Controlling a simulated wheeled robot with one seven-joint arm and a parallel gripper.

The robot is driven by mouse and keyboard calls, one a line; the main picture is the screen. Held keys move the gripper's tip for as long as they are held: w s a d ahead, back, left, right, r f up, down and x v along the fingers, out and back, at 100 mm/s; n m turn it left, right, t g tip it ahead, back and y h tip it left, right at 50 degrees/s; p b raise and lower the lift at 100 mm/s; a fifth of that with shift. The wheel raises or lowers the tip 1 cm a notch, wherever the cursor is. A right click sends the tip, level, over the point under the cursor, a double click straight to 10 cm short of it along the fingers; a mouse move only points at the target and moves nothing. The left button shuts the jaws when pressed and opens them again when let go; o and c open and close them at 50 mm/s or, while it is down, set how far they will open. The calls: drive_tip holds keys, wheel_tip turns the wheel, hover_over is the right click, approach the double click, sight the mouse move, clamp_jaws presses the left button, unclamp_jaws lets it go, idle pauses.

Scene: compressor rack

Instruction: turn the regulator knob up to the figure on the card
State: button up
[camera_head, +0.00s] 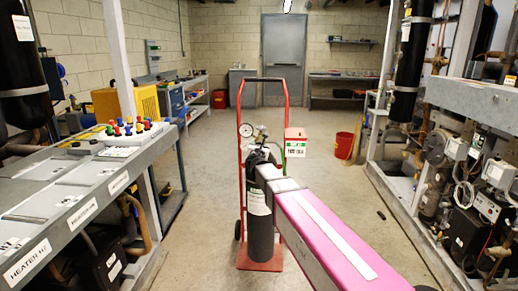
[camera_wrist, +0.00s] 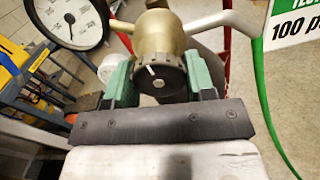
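The regulator knob (camera_wrist: 160,75), dark and ridged with a white mark tilted to the upper left, sits on a brass body in the wrist view. My gripper (camera_wrist: 161,80) has one green finger on each side of it, with no clear gap on either side. The round white gauge (camera_wrist: 68,18) is partly cut off at upper left; its figures are too blurred to read. The card (camera_wrist: 296,22) at upper right shows "100 p" before the edge cuts it. In the head view, the gauge (camera_head: 248,131) and card (camera_head: 296,148) stand above the dark cylinder (camera_head: 260,215); my arm hides the knob.
A red hand truck (camera_head: 241,185) holds the cylinder. A green hose (camera_wrist: 265,110) runs down right of my gripper. A bench with coloured knobs (camera_head: 128,128) stands left, and a pipework rack (camera_head: 470,95) stands right. The floor behind is mostly open, with a red bucket (camera_head: 344,145).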

drive_tip(key=shift+c, duration=0.7)
drive_tip(key=shift+m, duration=0.3)
drive_tip(key=m, duration=0.8)
drive_tip(key=shift+a+r+m, duration=0.15)
drive_tip(key=shift+m, duration=0.25)
drive_tip(key=m, duration=0.4)
drive_tip(key=shift+m, duration=0.3)
drive_tip(key=shift+r+m, duration=0.15)
drive_tip(key=shift+m, duration=1.95)
